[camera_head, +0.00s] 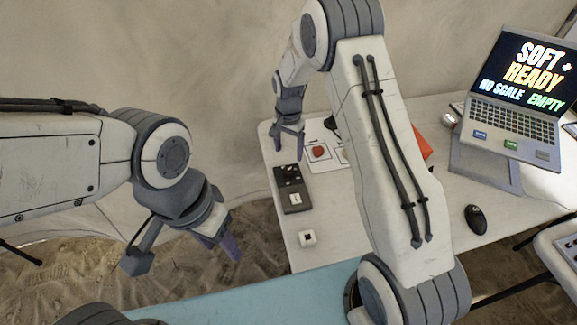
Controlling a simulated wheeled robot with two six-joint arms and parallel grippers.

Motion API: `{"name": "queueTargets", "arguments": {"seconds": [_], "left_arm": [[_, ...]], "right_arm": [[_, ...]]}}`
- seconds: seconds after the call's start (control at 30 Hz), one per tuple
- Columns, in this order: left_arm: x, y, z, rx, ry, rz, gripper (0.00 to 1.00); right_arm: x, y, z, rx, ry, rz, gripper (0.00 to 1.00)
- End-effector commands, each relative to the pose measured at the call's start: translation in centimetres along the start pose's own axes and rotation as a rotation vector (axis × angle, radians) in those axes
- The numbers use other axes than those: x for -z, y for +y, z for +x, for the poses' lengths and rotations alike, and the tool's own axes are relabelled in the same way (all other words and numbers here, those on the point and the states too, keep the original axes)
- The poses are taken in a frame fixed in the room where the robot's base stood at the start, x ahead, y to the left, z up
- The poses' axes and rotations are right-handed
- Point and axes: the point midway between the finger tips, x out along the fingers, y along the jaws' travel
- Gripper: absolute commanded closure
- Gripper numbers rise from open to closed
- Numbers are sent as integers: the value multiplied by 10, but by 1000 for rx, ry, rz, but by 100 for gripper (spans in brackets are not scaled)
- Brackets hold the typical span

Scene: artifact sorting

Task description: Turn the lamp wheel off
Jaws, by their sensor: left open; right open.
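I cannot clearly make out a lamp wheel. A dark flat device (292,189) with a light square patch lies farther back. My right gripper (290,152) is open above the table's far left corner, just beyond the dark device. I cannot tell whether it touches anything. My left gripper (219,246) is open and empty, left of the table, over the sandy ground.
The white table (340,195) holds a sheet with a reddish object (319,152), partly behind my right arm. A laptop (518,90) reads "SOFT + READY", "NO SCALE EMPTY". A black mouse (475,219) lies at the right. An orange-red item (422,142) is partly hidden by my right arm.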

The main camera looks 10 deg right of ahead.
Motion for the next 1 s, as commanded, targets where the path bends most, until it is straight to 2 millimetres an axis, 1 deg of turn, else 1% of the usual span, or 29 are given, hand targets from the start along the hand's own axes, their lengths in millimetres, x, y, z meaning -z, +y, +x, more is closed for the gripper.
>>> {"name": "queueTargets", "arguments": {"seconds": [0.2, 0.3, 0.43, 0.6, 0.87, 0.97, 1.0], "left_arm": [[0, 1, -9, 0, 0, 0, 50], [1, 1, -12, 0, 0, 0, 50], [1, 1, -14, 0, 0, 0, 50], [1, 1, -15, 0, 0, 0, 50], [1, 1, -15, 0, 0, 0, 50], [1, 1, -15, 0, 0, 0, 50], [1, 1, -15, 0, 0, 0, 50]], "right_arm": [[-2, 1, 41, -4, -4, -3, 21], [-2, 1, 58, -3, -3, -4, 21], [-2, 1, 76, -2, -2, -4, 21], [-1, 0, 86, 0, 0, -5, 21], [-1, 0, 88, 1, 0, -5, 21], [-1, 0, 88, 1, 0, -5, 55], [-1, 0, 87, 1, 0, -5, 71]]}}
